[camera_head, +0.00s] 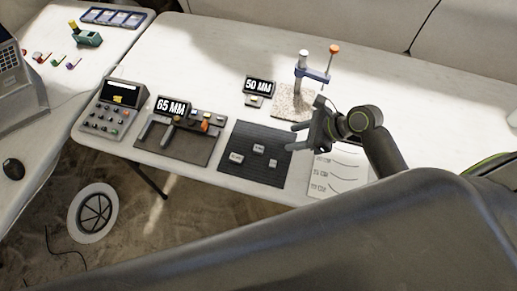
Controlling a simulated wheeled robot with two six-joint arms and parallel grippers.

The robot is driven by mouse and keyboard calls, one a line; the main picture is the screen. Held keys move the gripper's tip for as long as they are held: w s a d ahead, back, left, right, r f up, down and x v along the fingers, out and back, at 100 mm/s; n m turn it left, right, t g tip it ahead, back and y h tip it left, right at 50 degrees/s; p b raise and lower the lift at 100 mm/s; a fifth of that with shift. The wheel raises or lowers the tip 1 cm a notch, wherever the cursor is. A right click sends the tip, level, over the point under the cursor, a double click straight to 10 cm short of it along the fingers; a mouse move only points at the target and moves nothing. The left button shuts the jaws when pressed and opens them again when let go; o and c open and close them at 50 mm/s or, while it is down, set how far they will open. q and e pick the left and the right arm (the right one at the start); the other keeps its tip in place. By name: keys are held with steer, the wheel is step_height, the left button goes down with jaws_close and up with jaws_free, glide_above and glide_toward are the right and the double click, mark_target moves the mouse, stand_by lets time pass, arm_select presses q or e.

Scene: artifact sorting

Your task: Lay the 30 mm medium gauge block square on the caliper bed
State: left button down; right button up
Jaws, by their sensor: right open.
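Three small grey gauge blocks lie apart on a dark ribbed mat (232,178): a left one (236,157), a middle one (259,149) and a right one (273,163). Their markings are too small to read, so I cannot tell which is the 30 mm one. The caliper bed (190,154), a dark plate with grey jaws and a "65 MM" display (171,106), lies left of the mat. My right gripper (304,126) is open and empty, above the table just right of the mat. My left gripper is not in view.
A stand with a white post (301,70) and a "50 MM" display (258,86) are behind the mat. A white sheet (340,172) lies right of it. A control box (112,108) stands at the left. The table's back right is clear.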

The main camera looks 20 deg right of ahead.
glide_toward(259, 148)
steer(key=x, duration=0.3)
steer(key=shift+w+d, duration=0.1)
steer(key=shift+w, duration=0.25)
steer(key=shift+s+x, duration=0.2)
steer(key=shift+x, duration=1.15)
steer(key=shift+s+x, duration=0.15)
steer(key=shift+x, duration=1.25)
jaws_close()
